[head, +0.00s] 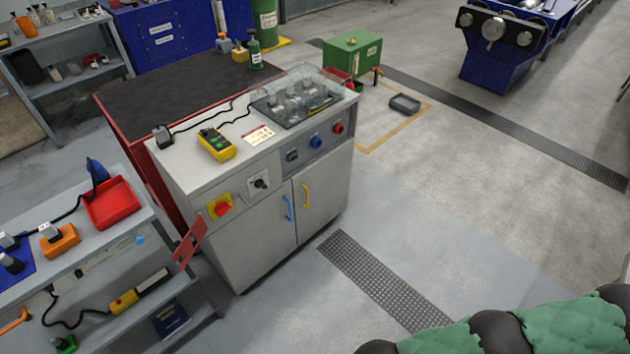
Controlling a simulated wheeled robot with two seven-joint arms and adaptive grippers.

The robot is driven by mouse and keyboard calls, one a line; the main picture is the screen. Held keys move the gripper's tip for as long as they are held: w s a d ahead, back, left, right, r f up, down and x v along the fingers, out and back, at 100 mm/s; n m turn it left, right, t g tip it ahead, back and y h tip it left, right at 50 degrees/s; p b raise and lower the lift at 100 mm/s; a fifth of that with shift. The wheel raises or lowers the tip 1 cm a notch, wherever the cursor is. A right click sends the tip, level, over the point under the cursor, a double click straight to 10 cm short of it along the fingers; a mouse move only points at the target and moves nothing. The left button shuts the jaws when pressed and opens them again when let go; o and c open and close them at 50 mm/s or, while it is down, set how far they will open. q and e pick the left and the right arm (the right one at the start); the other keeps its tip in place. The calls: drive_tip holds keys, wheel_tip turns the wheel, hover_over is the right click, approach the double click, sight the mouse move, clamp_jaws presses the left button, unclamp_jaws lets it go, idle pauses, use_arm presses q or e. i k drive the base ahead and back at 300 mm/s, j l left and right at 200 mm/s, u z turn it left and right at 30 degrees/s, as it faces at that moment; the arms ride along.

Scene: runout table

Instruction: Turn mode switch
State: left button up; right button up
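A grey control cabinet (262,238) stands left of centre with its front facing me. On its front panel is a black rotary knob on a pale square plate (260,184), which looks like the mode switch; its exact pointer position is too small to tell. To its left is a red rotary handle on a yellow plate (220,208). Farther right sit a dark button or selector (292,155), a blue knob (316,142) and a red knob (338,129). Neither gripper is in view. Only a green and black arm part of mine shows at bottom right, well away from the cabinet.
The cabinet top holds a yellow pendant (216,144) with a cable, and a clear cover (300,95). A grey shelf cart (120,245) stands close at left, a red flap (190,243) jutting towards the cabinet. Floor right of the cabinet is open, with a grating strip (380,280).

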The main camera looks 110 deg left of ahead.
sight(259, 184)
drive_tip(key=k+j+u, duration=0.2)
drive_tip(key=k, duration=0.35)
drive_tip(key=k+j+u, duration=0.25)
drive_tip(key=k+j, duration=0.15)
drive_tip(key=k, duration=0.15)
